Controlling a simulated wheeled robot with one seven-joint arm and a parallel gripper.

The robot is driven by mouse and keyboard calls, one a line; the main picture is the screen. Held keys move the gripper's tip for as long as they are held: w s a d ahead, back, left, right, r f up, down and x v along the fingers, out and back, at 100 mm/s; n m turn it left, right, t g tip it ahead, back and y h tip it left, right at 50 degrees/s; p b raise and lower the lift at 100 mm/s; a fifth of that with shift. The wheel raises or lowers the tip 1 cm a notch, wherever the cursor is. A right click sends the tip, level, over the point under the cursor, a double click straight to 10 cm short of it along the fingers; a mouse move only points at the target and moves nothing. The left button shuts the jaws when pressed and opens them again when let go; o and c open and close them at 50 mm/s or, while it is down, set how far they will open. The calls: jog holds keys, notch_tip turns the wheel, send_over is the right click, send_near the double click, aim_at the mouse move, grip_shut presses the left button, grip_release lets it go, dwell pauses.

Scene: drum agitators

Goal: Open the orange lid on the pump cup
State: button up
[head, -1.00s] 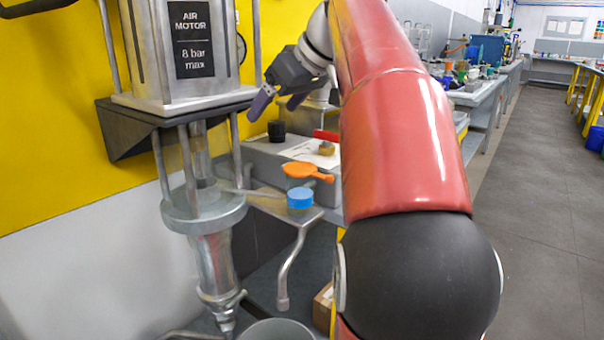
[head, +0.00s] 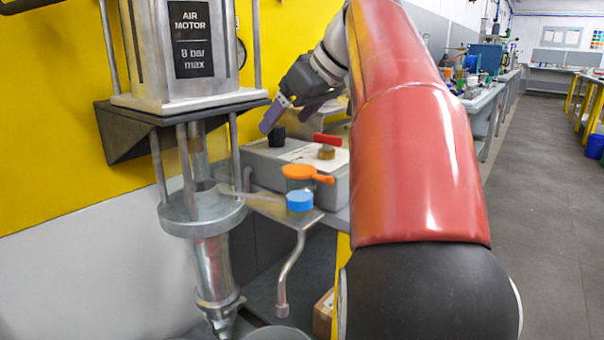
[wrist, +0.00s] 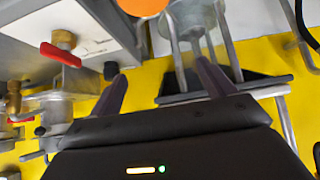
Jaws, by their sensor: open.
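The orange lid (head: 305,173), a flat disc with a tab pointing right, shows in the head view beside the metal pump column. An orange disc (wrist: 142,4), probably the lid, is cut off at the top of the wrist view. My gripper (head: 290,114) is open and empty, above and behind the lid, apart from it. Its two fingers (wrist: 161,88) also show spread in the wrist view.
A red-handled valve (head: 327,141) and a black knob (head: 277,133) stand on the grey bench behind. The air motor housing (head: 150,60) is at the left.

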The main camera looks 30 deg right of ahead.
send_near(332, 178)
notch_tip(332, 178, up, 2)
jog(key=shift+w+r+b, duration=0.2)
jog(key=shift+w+b, duration=0.05)
jog(key=shift+b, duration=0.15)
jog(key=w+f+b, duration=0.1)
jog(key=f, duration=0.1)
jog(key=f+b, duration=0.2)
jog(key=w+a+f+b, duration=0.1)
jog(key=f, duration=0.1)
jog(key=shift+w+b, duration=0.35)
jog(key=shift+b, duration=0.05)
jog(key=b+x, duration=0.2)
jog(key=x, duration=0.2)
jog(key=shift+w+f, duration=0.1)
jog(key=shift+f, duration=0.1)
